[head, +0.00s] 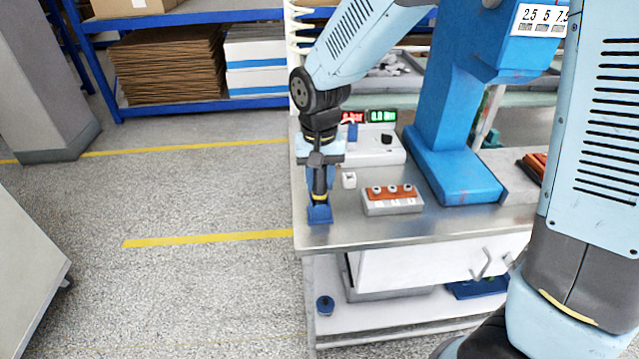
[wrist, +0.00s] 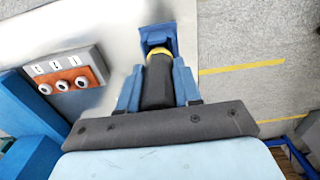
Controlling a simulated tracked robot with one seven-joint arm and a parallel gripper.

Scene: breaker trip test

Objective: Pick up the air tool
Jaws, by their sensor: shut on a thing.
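The air tool (head: 319,183) is a dark upright tool with a yellow ring near its lower end. It stands in a blue holder (head: 319,213) at the left front corner of the metal bench. My gripper (head: 319,166) is over it from above, its blue fingers on either side of the tool's dark body. In the wrist view the tool (wrist: 158,82) sits between the two fingers of my gripper (wrist: 158,88), and its lower end meets the blue holder (wrist: 158,38). The fingers are shut on the tool. The tool's tip is hidden.
A grey block with an orange top and several round knobs (head: 392,199) is right of the tool. A blue press column (head: 450,120) stands further right. Open floor lies left.

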